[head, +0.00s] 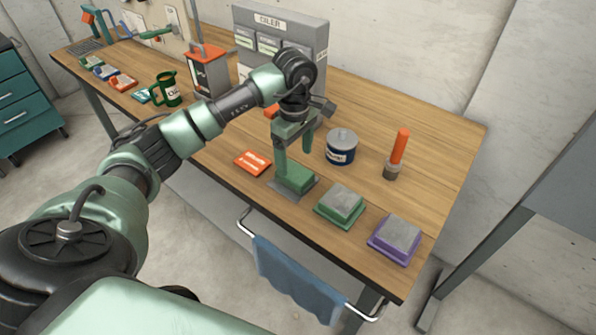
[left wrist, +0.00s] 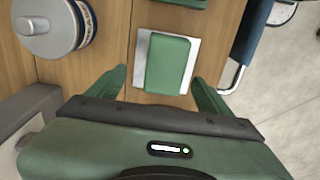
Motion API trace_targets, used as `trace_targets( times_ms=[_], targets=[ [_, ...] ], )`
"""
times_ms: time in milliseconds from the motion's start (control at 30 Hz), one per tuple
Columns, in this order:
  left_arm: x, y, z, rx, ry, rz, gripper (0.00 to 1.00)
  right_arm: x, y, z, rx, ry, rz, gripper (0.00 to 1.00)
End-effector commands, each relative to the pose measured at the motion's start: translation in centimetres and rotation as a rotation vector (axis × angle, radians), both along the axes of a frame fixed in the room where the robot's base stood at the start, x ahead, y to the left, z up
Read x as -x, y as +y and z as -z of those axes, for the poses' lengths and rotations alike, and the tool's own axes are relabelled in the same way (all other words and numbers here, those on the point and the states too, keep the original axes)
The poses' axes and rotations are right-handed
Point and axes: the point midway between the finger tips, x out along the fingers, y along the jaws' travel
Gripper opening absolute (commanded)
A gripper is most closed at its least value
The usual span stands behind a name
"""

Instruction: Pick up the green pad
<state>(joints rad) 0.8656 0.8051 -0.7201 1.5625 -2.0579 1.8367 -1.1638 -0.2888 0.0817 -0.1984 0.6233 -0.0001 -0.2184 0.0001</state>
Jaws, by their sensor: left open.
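The green pad (head: 297,179) lies on a thin grey plate near the front edge of the wooden bench. In the left wrist view the green pad (left wrist: 168,64) is a rounded green block on a silver plate (left wrist: 143,81). My left gripper (head: 294,158) points down over the pad, with one finger hiding part of it. In the left wrist view my left gripper (left wrist: 160,82) is open and empty, its fingers on either side of the pad's near end. Whether they touch the pad cannot be told. My right gripper is not in view.
A green-based grey block (head: 340,203) and a purple-based one (head: 395,237) stand to the right. A blue tin (head: 341,148) and an orange-handled tool (head: 398,152) stand behind. An orange packet (head: 253,162) lies to the left. A blue towel (head: 296,279) hangs from the front rail.

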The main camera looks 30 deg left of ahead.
Motion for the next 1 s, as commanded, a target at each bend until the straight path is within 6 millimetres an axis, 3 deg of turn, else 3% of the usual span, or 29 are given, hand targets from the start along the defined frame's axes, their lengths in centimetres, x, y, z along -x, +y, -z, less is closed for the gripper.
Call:
trace_targets(
  times_ms=[100,200,400,667,900,1000],
  targets=[
    [0.3,-0.2,1.2,0.002,0.003,0.001,0.8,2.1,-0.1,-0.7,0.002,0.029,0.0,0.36],
    [0.8,-0.4,2.6,0.003,0.005,0.0,0.8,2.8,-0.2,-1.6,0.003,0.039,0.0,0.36],
    [0.8,-0.5,5.2,0.002,0.0,-0.001,0.8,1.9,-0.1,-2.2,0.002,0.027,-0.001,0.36],
    [0.7,-0.4,5.6,0.001,-0.002,-0.001,0.8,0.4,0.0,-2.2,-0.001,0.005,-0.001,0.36],
    [0.7,-0.4,5.6,0.001,-0.002,-0.001,0.16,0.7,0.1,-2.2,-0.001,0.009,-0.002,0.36],
    [0.7,-0.4,5.5,0.001,-0.002,-0.001,0.14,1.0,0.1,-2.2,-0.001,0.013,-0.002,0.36]
  ],
)
